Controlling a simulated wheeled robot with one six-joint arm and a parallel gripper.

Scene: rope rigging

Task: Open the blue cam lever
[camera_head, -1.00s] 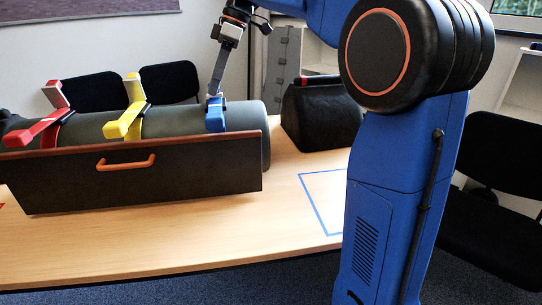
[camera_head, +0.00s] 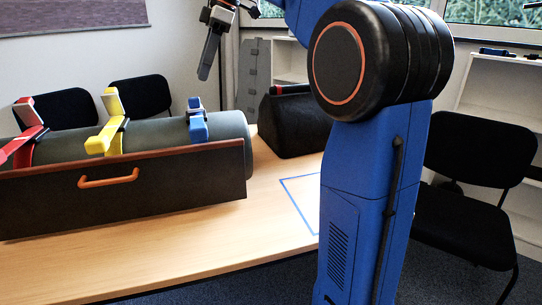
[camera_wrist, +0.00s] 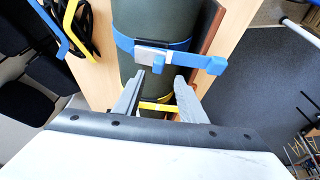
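The blue cam lever (camera_head: 198,130) sits on a blue strap around the right end of a dark green roll (camera_head: 228,135). It sticks out toward the front, and a short blue block with a grey plate stands behind it. In the wrist view the blue lever (camera_wrist: 202,63) extends right from a grey buckle plate, past the roll's edge. My gripper (camera_head: 205,76) hangs above and slightly right of the lever, apart from it. In the wrist view my gripper (camera_wrist: 165,78) is open, its two fingertips apart with nothing between them.
A yellow lever (camera_head: 102,141) and a red lever (camera_head: 20,145) sit on the same roll to the left. A dark panel (camera_head: 130,190) with an orange handle (camera_head: 108,178) stands in front. A black wedge-shaped case (camera_head: 300,125) stands right.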

